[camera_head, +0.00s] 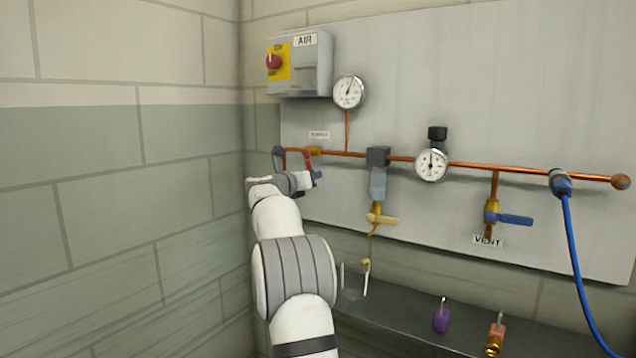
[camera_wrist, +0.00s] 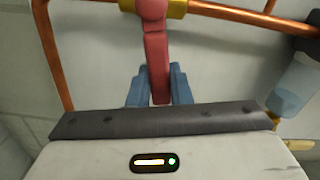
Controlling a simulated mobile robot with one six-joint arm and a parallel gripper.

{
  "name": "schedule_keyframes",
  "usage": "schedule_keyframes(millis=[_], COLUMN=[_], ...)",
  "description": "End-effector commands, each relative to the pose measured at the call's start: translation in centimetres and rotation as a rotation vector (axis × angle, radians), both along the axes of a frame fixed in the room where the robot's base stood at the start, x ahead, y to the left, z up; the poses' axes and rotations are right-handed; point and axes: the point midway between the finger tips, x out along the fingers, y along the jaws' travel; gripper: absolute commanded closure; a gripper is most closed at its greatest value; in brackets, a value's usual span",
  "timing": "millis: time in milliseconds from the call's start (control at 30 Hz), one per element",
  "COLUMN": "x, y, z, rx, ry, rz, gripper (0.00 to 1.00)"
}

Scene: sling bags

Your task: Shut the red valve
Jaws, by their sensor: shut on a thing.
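The red valve's lever (camera_wrist: 156,62) hangs down from its brass body (camera_wrist: 184,8) in the wrist view, roughly square to the copper pipe. In the head view the red lever (camera_head: 307,160) shows small at the left end of the pipe, below the brass body (camera_head: 313,151). My gripper (camera_wrist: 160,88) has its blue fingers on either side of the lever's lower end and is shut on it. In the head view my gripper (camera_head: 316,176) is at the lever, and my wrist hides part of the area below.
The copper pipe (camera_head: 470,165) runs right with gauges, a filter (camera_head: 378,185) with a yellow lever (camera_head: 382,219), and a blue vent lever (camera_head: 515,220). A blue hose (camera_head: 572,245) hangs right. A purple padlock (camera_head: 441,320) and an orange one (camera_head: 497,332) are on the ledge (camera_head: 395,318).

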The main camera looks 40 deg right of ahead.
Motion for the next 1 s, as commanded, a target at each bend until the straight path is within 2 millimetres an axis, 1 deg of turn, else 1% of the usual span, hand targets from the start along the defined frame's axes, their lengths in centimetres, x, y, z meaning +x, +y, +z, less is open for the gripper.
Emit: schedule_keyframes(millis=[200, 400, 1000], x=[0.9, 1.3, 1.4], y=[0.3, 0.4, 0.4], z=[0.0, 0.1, 0.6], rx=[0.041, 0.064, 0.073], ry=[-0.125, -0.193, -0.230], rz=[0.003, 0.003, 0.006], gripper=[1.00, 1.00, 1.00])
